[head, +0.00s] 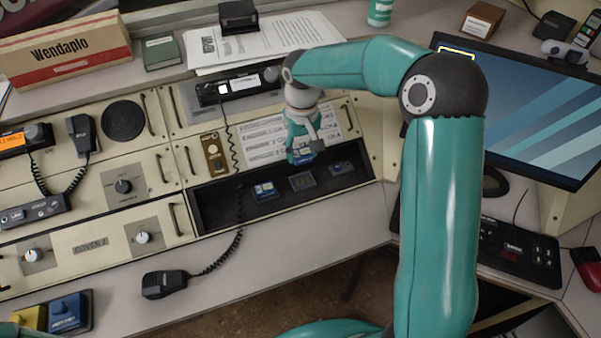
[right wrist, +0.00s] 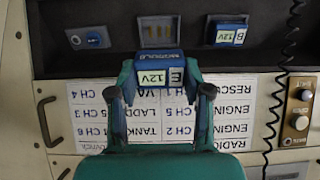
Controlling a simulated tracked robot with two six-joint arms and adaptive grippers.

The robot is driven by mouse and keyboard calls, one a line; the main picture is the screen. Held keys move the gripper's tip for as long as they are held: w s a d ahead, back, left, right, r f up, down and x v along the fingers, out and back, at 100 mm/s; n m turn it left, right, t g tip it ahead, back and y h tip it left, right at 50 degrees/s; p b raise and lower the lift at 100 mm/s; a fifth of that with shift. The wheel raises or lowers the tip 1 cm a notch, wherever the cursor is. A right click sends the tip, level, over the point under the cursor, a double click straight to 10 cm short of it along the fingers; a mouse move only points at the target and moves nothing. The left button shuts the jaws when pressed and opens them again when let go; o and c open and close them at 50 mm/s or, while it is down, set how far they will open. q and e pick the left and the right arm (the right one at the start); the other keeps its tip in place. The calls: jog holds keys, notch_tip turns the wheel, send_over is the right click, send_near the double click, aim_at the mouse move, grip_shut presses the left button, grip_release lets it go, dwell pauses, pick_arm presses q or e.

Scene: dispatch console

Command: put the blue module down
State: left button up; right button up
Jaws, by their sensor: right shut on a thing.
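My right gripper (head: 303,140) is shut on the blue module (head: 305,157), over the printed channel sheet just above the dark recessed bay (head: 215,208). In the right wrist view the module (right wrist: 158,62) sits between both fingertips (right wrist: 159,80), with an "E 12V" label. It overlaps the edge of the bay in that view; I cannot tell its height. The bay has an empty-looking middle socket (head: 302,181), which also shows in the wrist view (right wrist: 160,33). Another blue module (head: 265,190), labelled "B 12V" in the wrist view (right wrist: 229,33), sits beside that socket.
A further position (head: 341,168) in the bay holds a small blue part. A black handset (head: 164,284) lies on the desk, its coiled cord crossing the bay. A radio (head: 238,84) is above. Yellow (head: 29,318) and blue (head: 68,312) blocks stand at the lower left.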

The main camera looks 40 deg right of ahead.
aim_at(302, 152)
notch_tip(302, 152, down, 9)
dwell(0.5)
jog(key=o, duration=1.3)
jog(key=shift+r, duration=0.1)
notch_tip(302, 152, up, 12)
jog(key=shift+f, duration=0.1)
